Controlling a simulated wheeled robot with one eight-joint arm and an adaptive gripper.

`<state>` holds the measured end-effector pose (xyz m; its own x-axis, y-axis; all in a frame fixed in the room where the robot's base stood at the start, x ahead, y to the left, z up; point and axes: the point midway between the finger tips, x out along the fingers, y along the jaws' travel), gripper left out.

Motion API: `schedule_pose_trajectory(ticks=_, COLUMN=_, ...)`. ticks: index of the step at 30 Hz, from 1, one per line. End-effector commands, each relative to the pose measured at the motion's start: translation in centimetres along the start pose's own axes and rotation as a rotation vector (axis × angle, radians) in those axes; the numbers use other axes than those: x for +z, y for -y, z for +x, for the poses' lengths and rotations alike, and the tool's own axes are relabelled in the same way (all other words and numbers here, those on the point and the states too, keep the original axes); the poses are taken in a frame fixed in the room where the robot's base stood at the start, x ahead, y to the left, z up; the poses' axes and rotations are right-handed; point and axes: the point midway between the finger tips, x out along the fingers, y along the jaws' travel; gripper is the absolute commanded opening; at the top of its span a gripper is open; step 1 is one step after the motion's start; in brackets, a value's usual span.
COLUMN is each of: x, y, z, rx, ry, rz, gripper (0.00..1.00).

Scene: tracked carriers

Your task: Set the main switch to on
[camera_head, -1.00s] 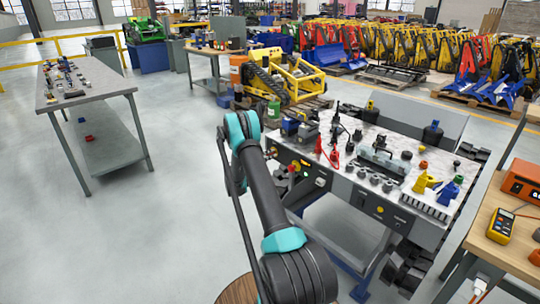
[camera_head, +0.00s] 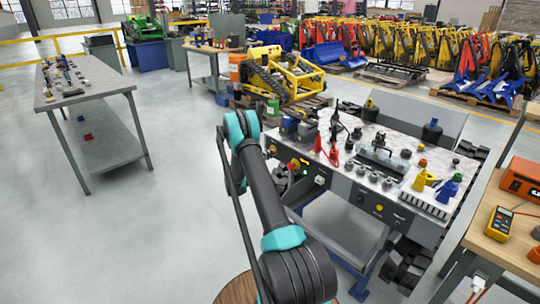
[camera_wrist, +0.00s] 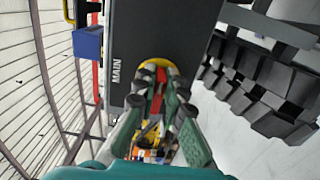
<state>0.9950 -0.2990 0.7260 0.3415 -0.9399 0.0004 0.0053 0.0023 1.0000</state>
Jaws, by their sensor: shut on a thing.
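The main switch is a red handle on a round yellow plate (camera_wrist: 157,66), set in a dark panel (camera_wrist: 165,28) lettered MAIN in the wrist view. My gripper (camera_wrist: 160,92) is shut on the red handle, with a finger on each side of it. The fingers cover part of the handle and plate. In the head view, the switch area (camera_head: 294,164) is small, on the front panel of the workbench (camera_head: 340,190), just beyond my arm. My fingers cannot be made out there, and the exact handle angle is unclear.
The workbench top carries red, yellow and blue parts and tools. A grey table (camera_head: 88,90) stands at the left. A wooden table (camera_head: 480,245) with an orange device (camera_head: 522,180) and a yellow meter (camera_head: 499,224) is at the right. The floor at left is clear.

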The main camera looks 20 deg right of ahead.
Motion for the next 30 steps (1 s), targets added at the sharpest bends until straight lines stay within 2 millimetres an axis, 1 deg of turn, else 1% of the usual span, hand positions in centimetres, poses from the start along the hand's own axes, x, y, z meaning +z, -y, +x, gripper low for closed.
schedule_pose_trajectory(ticks=12, x=0.08, y=0.11, z=-0.05, rx=-0.002, ry=0.002, rz=0.007, gripper=0.00)
schedule_pose_trajectory(ticks=13, x=0.08, y=0.11, z=-0.05, rx=-0.002, ry=0.002, rz=0.007, gripper=0.12)
schedule_pose_trajectory(ticks=16, x=0.06, y=0.10, z=-0.04, rx=-0.002, ry=0.001, rz=0.007, gripper=0.25)
schedule_pose_trajectory(ticks=18, x=0.05, y=0.08, z=-0.03, rx=-0.001, ry=0.001, rz=0.006, gripper=0.31)
schedule_pose_trajectory(ticks=26, x=0.02, y=0.04, z=-0.06, rx=-0.001, ry=0.000, rz=0.006, gripper=0.31)
schedule_pose_trajectory(ticks=30, x=-0.05, y=0.03, z=-0.96, rx=-0.001, ry=-0.001, rz=0.006, gripper=0.31)
